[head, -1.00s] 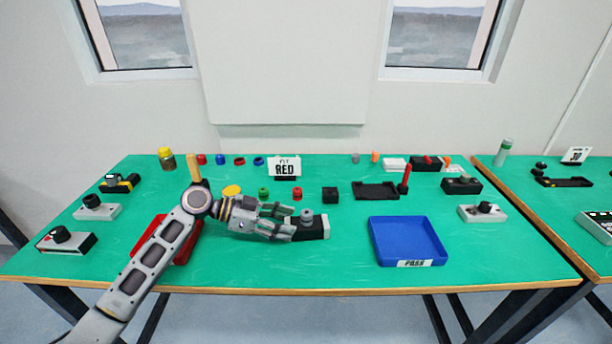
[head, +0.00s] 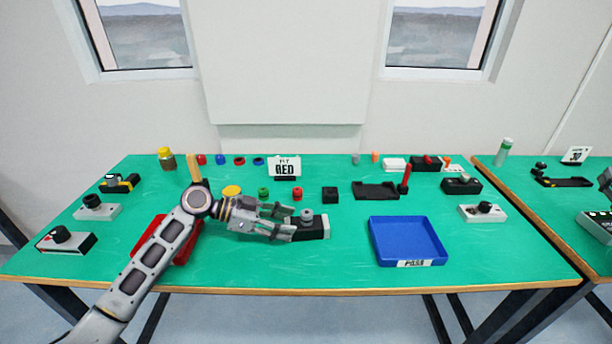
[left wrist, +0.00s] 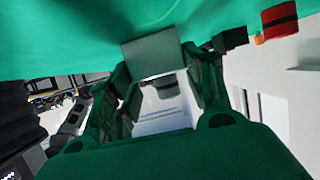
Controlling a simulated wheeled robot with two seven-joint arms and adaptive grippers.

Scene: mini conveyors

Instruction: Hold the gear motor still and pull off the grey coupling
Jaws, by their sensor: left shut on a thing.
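The gear motor (head: 318,231) is a black block with a pale end, lying on the green table. The grey coupling (head: 307,217) stands upright on its top. My left gripper (head: 290,224) comes in from the left and is shut on the motor's left part. The fingers hide that part, and the coupling is clear of them. In the left wrist view the dark green fingers (left wrist: 160,100) frame a pale grey piece, whose details are hard to make out. A pale grey shape at the head view's right edge looks like part of my right arm; its jaws cannot be made out.
A blue tray (head: 373,243) marked PASS stands to the right. A red tray (head: 187,250) lies partly under my left arm. The table front between the trays is clear.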

